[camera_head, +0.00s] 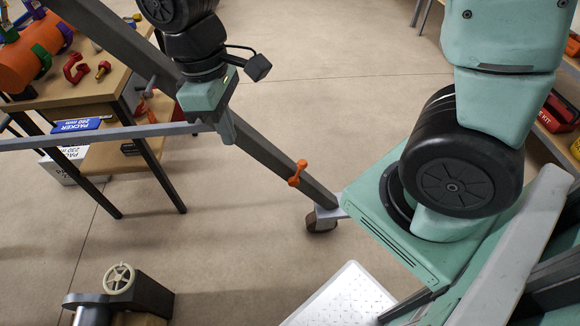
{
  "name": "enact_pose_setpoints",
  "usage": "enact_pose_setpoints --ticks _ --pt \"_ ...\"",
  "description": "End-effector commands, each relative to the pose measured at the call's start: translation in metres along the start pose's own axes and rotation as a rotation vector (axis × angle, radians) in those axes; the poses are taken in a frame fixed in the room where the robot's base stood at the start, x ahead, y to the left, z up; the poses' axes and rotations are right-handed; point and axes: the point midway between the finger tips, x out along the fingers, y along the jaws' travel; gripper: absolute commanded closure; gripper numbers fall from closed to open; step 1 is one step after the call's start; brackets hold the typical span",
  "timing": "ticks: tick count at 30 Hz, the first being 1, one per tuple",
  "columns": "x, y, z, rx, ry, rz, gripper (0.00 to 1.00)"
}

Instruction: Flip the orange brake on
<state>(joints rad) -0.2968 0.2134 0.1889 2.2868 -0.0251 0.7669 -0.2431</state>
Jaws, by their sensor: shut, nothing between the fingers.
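The orange brake (297,173) is a small lever with rounded ends. It sits on the lower part of a dark grey sloping bar (275,160), near a caster wheel (321,222). My gripper (229,136) points down at the upper middle, up and left of the brake and apart from it in the picture. Its short teal fingers are shut and empty. They overlap the sloping bar in the picture; whether they touch it cannot be told. The brake is fully visible.
A thin grey bar (100,137) runs left from near my gripper. A wooden table (90,85) at upper left holds an orange pipe (20,62) and red clamps. A handwheel (118,279) stands at lower left, a white plate (345,300) at bottom centre. The middle floor is clear.

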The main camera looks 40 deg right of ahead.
Motion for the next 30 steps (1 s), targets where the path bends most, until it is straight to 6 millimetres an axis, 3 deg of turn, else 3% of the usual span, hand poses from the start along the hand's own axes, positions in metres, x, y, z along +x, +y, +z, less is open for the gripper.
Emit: enact_pose_setpoints --ticks 1,3,7,12,16,25,30 --pt "0.043 0.033 -0.013 -0.002 -0.041 -0.002 1.0" --pt "0.074 0.073 -0.021 -0.023 -0.093 0.004 1.0" --pt "0.124 0.138 -0.022 -0.058 -0.186 0.014 1.0" --pt "0.16 0.188 -0.015 -0.089 -0.265 0.021 1.0" --pt "0.166 0.199 -0.011 -0.097 -0.286 0.023 1.0" --pt "0.165 0.199 -0.011 -0.098 -0.287 0.022 1.0" --pt "0.177 0.199 -0.007 -0.098 -0.289 0.02 1.0"
